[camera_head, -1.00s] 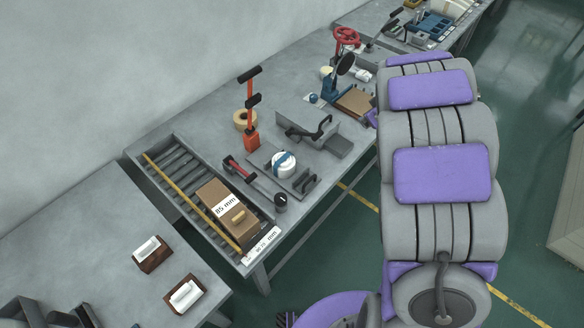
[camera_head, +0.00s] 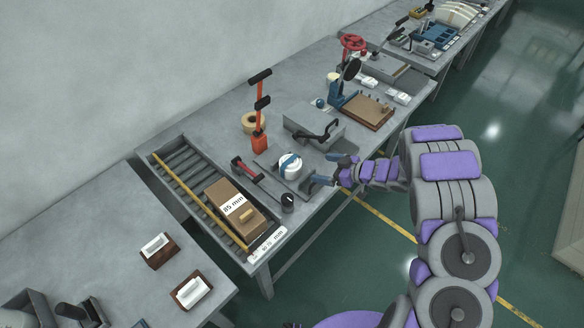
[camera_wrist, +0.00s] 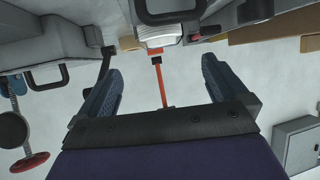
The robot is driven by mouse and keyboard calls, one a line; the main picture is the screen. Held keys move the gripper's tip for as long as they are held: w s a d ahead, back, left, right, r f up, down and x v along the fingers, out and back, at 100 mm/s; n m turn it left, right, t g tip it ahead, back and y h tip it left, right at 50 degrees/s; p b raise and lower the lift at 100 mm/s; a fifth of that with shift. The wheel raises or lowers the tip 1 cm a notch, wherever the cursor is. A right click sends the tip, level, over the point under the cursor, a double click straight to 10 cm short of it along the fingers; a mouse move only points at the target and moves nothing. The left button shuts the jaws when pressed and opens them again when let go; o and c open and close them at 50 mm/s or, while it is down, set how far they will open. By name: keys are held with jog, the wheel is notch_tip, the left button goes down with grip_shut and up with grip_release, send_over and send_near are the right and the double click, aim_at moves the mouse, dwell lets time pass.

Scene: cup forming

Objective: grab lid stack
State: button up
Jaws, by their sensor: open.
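The lid stack (camera_head: 290,165) is a white round stack with a blue band across it. It sits on a grey plate fixture (camera_head: 268,160) on the workbench. My gripper (camera_head: 329,169) is open, just right of the stack, with its blue fingers pointing toward it and a gap between. A white part that looks like the stack (camera_wrist: 165,36) shows at the top middle, partly hidden behind a dark handle.
An orange upright tool (camera_head: 259,130) and a tape roll (camera_head: 252,122) stand behind the stack. A red-and-black lever (camera_head: 246,168) and a roller tray with a brown 85 mm box (camera_head: 228,207) lie to the left. A grey block with a black handle (camera_head: 315,127) is behind right.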

aim_at(298, 166)
jog(key=b+x, duration=0.1)
jog(key=x, duration=0.8)
jog(key=shift+w, duration=0.1)
jog(key=b+x, duration=0.1)
jog(key=x, duration=0.1)
jog(key=b+x, duration=0.1)
jog(key=x, duration=0.1)
jog(key=shift+f, duration=0.45)
jog(key=shift+w+a+f, duration=0.15)
jog(key=shift+w+a, duration=0.05)
jog(key=shift+a, duration=0.2)
jog(key=shift+c, duration=0.3)
jog(key=shift+d, duration=0.1)
jog(key=c, duration=0.7)
